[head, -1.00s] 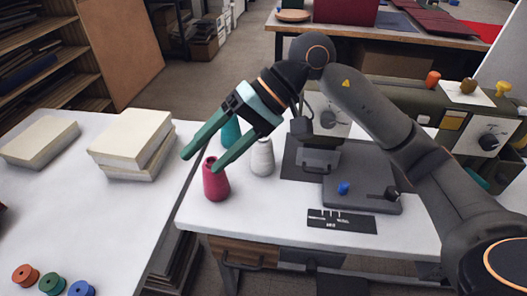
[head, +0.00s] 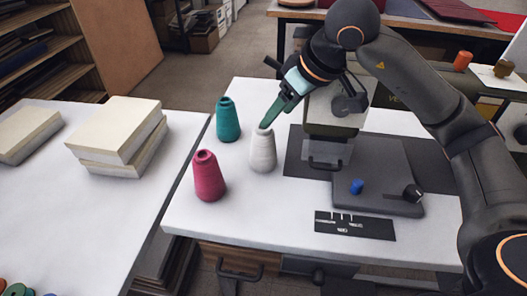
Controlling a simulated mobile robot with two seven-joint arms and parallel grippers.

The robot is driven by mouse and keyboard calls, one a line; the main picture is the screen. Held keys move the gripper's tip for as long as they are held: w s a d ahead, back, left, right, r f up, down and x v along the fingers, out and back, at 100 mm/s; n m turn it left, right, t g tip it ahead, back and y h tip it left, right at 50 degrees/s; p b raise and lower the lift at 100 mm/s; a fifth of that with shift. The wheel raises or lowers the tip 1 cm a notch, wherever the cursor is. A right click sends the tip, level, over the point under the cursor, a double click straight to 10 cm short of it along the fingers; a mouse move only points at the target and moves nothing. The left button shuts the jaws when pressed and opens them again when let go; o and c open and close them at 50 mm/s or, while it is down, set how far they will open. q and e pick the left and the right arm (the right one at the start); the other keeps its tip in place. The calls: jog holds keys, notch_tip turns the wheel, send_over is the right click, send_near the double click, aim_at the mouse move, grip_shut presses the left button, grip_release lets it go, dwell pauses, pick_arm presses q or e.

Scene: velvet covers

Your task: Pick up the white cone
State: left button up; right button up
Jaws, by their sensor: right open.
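The white cone (head: 263,153) stands upright on the white table, left of the dark machine base. My right gripper (head: 268,122) is just above the cone's top, its teal fingers pointing down and to the left. The fingers overlap in this view, so the gap between them is hidden, and I cannot tell if a fingertip touches the cone. The gripper is open and the cone still stands on the table. My left gripper is not in view.
A teal cone (head: 228,121) stands behind left and a pink cone (head: 208,177) stands front left of the white one. The grey machine (head: 375,175) stands to the right, with a black ruler plate (head: 354,225) in front. Book blocks (head: 117,128) lie on the left table.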

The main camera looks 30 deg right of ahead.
aim_at(268, 130)
jog(key=x, duration=0.4)
jog(key=shift+f+b, duration=0.2)
jog(key=shift+b, duration=0.2)
jog(key=shift+x, duration=1.2)
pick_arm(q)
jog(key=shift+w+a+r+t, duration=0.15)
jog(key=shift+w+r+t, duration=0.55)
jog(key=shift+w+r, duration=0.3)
pick_arm(e)
jog(key=shift+r, duration=0.15)
jog(key=shift+c, duration=0.4)
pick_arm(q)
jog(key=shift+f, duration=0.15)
pick_arm(e)
grip_shut()
